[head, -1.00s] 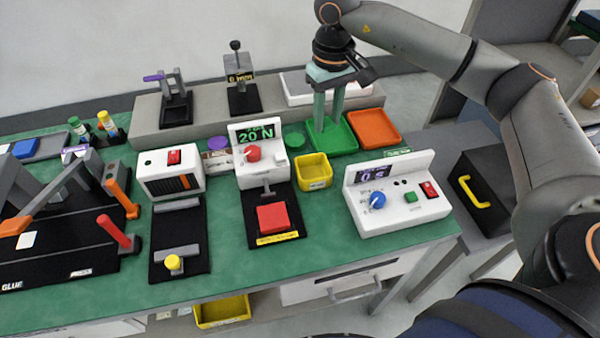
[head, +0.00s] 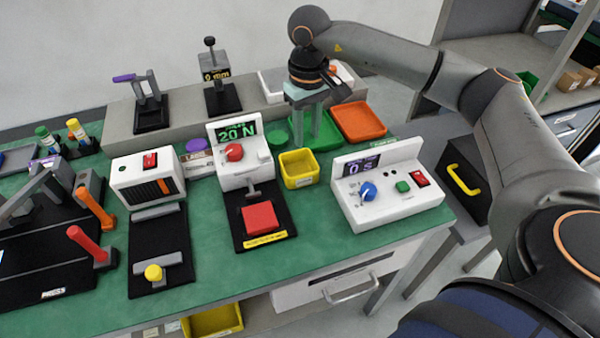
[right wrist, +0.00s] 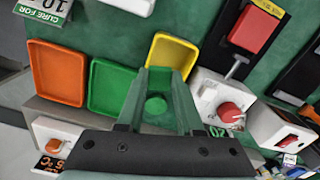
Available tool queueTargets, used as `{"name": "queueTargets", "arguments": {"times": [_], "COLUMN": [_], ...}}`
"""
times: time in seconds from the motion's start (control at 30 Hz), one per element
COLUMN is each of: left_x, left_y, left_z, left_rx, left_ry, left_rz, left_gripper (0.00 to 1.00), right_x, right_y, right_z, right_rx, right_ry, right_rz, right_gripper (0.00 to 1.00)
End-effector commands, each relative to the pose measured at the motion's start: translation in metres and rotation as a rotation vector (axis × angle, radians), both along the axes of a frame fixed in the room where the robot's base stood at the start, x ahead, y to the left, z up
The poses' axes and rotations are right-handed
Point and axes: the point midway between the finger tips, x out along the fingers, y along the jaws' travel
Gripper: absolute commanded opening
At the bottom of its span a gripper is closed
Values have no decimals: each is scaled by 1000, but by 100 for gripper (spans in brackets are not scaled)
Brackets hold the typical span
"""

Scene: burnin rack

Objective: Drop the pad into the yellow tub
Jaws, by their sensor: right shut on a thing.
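The yellow tub (head: 299,182) stands on the green bench between the white 20 N device and the white timer box. It also shows in the right wrist view (right wrist: 172,50), just beyond my fingertips. My right gripper (head: 307,138) points down just behind the tub, in front of the green tray. In the right wrist view its fingers (right wrist: 162,76) are close together, shut on the pad. My left gripper is not in view.
The green tray (head: 328,131) and the orange tray (head: 358,121) lie behind the tub. The 20 N device (head: 237,172) stands to its left, the timer box (head: 388,190) to its right. A green disc (right wrist: 156,104) lies near the green tray.

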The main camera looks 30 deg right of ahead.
Motion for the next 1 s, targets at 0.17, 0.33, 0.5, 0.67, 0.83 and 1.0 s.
{"name": "queueTargets", "arguments": {"times": [0.17, 0.33, 0.5, 0.67, 0.83, 1.0], "left_x": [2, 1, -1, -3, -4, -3], "left_y": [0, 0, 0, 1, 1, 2], "left_z": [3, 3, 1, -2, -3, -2], "left_rx": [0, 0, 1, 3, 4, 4], "left_ry": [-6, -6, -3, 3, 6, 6], "left_rz": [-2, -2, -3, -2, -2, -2], "left_gripper": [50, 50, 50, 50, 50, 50], "right_x": [0, 0, 0, 0, 1, 1], "right_y": [0, 0, 0, 0, 0, 1], "right_z": [0, 0, 1, 1, 6, 33], "right_rx": [0, 0, 0, 0, 1, 1], "right_ry": [0, 0, 0, 0, -3, -5], "right_rz": [0, 0, 0, 0, 0, 1], "right_gripper": [0, 52, 70, 70, 70, 70]}}
